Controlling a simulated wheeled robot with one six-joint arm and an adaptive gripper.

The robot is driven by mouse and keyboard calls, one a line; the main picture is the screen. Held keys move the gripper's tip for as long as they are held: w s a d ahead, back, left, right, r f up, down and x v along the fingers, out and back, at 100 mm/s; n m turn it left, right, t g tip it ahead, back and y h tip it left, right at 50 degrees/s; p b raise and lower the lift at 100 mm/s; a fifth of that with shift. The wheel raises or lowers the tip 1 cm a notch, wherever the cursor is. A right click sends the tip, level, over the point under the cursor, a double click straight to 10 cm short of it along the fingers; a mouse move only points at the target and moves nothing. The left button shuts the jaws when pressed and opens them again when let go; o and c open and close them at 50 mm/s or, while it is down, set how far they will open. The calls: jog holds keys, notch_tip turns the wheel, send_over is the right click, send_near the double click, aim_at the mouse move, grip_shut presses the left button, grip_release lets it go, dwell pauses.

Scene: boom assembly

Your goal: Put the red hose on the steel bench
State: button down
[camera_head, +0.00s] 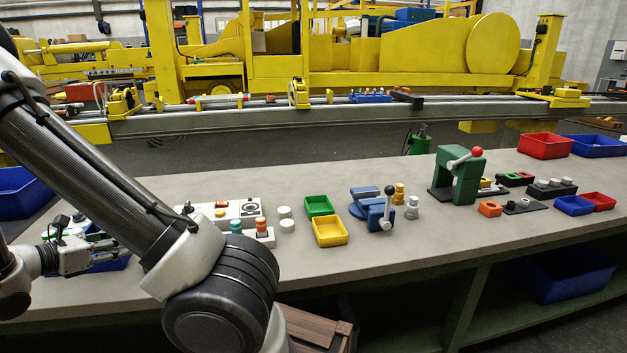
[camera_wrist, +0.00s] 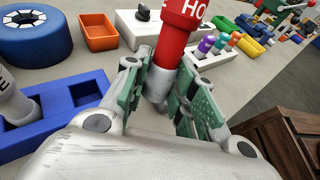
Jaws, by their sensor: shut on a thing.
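The red hose (camera_wrist: 178,45) shows in the wrist view as a red cylinder with white letters "HO" and a pale grey lower end. My gripper (camera_wrist: 160,92) is shut on that grey end, with a green-padded finger on each side. The top of the hose runs out of the picture. I cannot tell whether its lower end touches the surface below. In the head view my wrist is over the left end of the long grey bench (camera_head: 330,185), and I cannot make out the hose there.
In the wrist view a blue holder (camera_wrist: 62,118), a dark blue ring (camera_wrist: 35,35) and an orange bin (camera_wrist: 97,32) lie close by. In the head view a green bin (camera_head: 319,206), a yellow bin (camera_head: 330,231) and a blue vise (camera_head: 372,207) stand mid-bench. Bare bench top lies behind them.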

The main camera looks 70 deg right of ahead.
aim_at(110, 264)
jog(key=w+a+r+n+t+h, duration=0.2)
jog(key=w+a+n+t+h, duration=0.1)
jog(key=w+a+n+t, duration=0.4)
jog(key=shift+m+t, duration=0.5)
jog(key=shift+m, duration=0.2)
jog(key=d+f, duration=0.1)
jog(key=f, duration=0.2)
jog(key=s+f, duration=0.1)
jog(key=f, duration=0.2)
jog(key=s+d+f, duration=0.1)
jog(key=f, duration=0.3)
jog(key=shift+s+d, duration=0.15)
jog(key=shift+d, duration=0.15)
jog(key=c, duration=1.2)
grip_release()
jog(key=shift+o, duration=0.2)
